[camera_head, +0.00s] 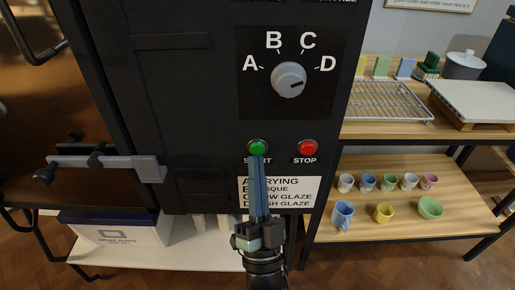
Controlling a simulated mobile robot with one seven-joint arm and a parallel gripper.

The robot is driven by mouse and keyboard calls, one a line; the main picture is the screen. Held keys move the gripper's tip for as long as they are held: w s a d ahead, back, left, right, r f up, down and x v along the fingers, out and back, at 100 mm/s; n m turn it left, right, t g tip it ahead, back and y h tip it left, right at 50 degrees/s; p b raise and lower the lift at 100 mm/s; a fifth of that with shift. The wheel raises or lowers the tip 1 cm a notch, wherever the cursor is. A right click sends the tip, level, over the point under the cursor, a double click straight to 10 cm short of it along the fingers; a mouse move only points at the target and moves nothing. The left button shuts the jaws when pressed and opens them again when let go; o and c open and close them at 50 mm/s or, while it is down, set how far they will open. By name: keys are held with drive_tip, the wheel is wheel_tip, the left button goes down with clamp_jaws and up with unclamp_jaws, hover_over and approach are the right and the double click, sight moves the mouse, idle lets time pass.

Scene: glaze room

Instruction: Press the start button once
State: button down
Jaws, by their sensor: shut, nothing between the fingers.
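The green start button (258,147) sits on the dark kiln panel (215,110), above a "START" label that is partly hidden. My gripper (258,160) is shut and empty. Its fingertips are just below the green button in the picture and cover the middle of the label. I cannot tell whether they touch the panel or the button. The red stop button (307,147) is to the right, above its "STOP" label. The grey dial (288,79), marked A, B, C and D, is above the buttons.
A latch handle (110,166) sticks out at the left. A white label (290,192) is below the buttons, partly behind my gripper. At the right, a wooden shelf unit (400,237) holds cups and a bowl, with a wire rack (385,100) on its upper shelf.

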drive_tip(key=shift+w, duration=0.1)
idle(0.3)
drive_tip(key=shift+w+b, duration=0.35)
drive_tip(key=shift+b, duration=0.05)
drive_tip(key=shift+w+b, duration=0.35)
drive_tip(key=shift+w, duration=0.1)
idle(0.5)
drive_tip(key=shift+s, duration=0.1)
drive_tip(key=shift+s+p, duration=0.35)
drive_tip(key=shift+s, duration=0.45)
drive_tip(key=s+p, duration=0.2)
drive_tip(key=s, duration=0.3)
idle(0.3)
